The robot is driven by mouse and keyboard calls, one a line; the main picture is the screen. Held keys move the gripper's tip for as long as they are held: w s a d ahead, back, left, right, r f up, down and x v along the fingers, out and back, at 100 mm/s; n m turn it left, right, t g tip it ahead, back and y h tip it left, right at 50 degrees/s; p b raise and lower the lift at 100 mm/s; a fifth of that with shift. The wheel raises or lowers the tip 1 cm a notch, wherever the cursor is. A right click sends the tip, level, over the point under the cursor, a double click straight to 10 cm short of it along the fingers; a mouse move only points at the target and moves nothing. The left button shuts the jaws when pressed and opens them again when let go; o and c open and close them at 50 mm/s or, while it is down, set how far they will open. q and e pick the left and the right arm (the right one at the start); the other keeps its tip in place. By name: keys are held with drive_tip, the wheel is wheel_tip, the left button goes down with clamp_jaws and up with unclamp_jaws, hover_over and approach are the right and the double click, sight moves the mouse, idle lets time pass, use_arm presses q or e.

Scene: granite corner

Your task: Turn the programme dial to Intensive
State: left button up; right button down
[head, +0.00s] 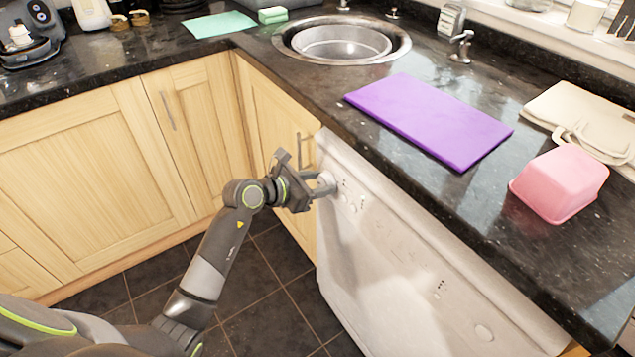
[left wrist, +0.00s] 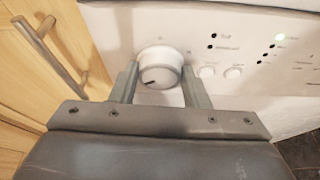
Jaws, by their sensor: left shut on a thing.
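The white programme dial (left wrist: 158,68) is on the control panel of the white dishwasher (head: 400,255), at the panel's left end. My left gripper (head: 325,184) reaches the dial from the left in the head view. In the left wrist view its two fingers (left wrist: 158,84) stand on either side of the dial, shut on it. A dark pointer mark on the dial's face points to the lower left. Small lights and printed labels (left wrist: 228,42) lie right of the dial; one light glows green. The labels are too small to read. My right gripper is not in view.
Two round buttons (left wrist: 220,72) sit just right of the dial. A cupboard door handle (left wrist: 48,55) is close on the left. The dark counter (head: 310,90) overhangs above, with a purple board (head: 430,118) and a pink tub (head: 560,183).

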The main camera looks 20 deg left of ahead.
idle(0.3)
use_arm(q)
drive_tip(key=o, duration=1)
drive_tip(key=shift+p+v, duration=0.55)
drive_tip(key=shift+v, duration=8.15)
